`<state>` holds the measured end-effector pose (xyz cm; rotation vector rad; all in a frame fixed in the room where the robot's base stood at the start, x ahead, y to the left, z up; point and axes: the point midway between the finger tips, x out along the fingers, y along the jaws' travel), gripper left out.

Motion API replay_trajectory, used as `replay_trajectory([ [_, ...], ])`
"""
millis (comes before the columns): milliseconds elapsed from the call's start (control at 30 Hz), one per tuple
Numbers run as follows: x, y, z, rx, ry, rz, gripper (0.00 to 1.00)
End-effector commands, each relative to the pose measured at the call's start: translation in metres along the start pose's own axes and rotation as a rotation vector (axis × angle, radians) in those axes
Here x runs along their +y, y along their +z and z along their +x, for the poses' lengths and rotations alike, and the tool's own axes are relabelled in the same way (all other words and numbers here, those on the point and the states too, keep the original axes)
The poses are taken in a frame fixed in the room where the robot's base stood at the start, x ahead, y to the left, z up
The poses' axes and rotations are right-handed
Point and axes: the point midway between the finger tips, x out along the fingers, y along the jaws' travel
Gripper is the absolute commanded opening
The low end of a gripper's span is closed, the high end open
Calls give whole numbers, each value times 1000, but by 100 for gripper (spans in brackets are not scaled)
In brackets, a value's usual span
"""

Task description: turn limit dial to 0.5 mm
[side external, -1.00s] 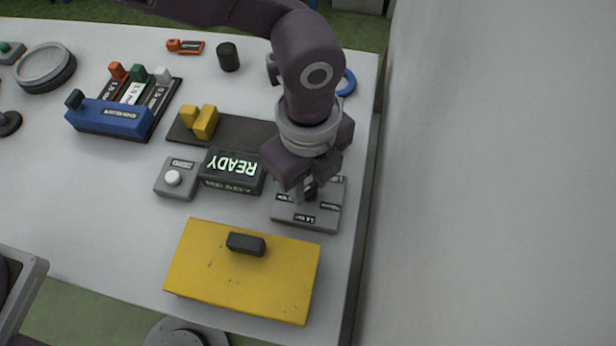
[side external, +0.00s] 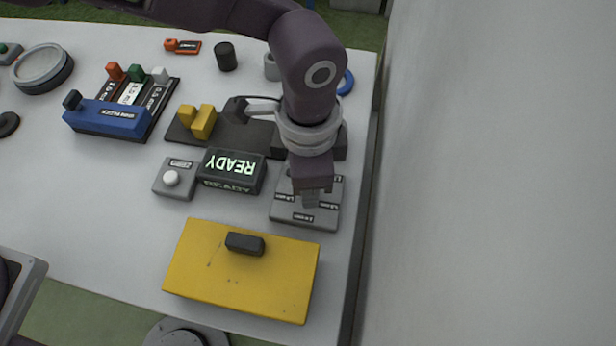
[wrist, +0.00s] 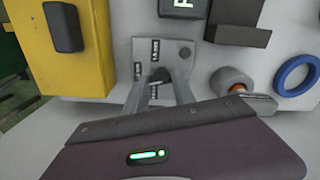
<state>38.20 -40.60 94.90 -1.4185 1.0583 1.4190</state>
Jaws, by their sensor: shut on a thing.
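The limit dial's grey plate (side external: 283,213) lies flat near the right edge of the table, with small black labels around it too small to read surely. In the wrist view the plate (wrist: 183,50) shows beyond the fingers, with labels on its left and lower parts. My gripper (side external: 309,199) points down over the plate's middle. In the wrist view my gripper (wrist: 159,80) has its two fingers on either side of the dark dial knob (wrist: 159,73), shut on it. The fingers hide most of the knob, so its setting cannot be read.
A display reading READY (side external: 232,165) and a grey box with a white button (side external: 172,179) stand left of the plate. A yellow block with a dark handle (side external: 215,285) is in front. A blue ring (side external: 346,83) lies behind my arm. A wall rises at the right.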

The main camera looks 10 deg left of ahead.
Motion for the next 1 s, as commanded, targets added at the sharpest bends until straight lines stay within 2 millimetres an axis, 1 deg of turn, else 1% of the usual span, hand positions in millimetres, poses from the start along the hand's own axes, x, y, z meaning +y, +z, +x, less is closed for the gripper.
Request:
replay_trajectory([
  [1000, -1, -3, -1, 2, 0, -952, 0],
])
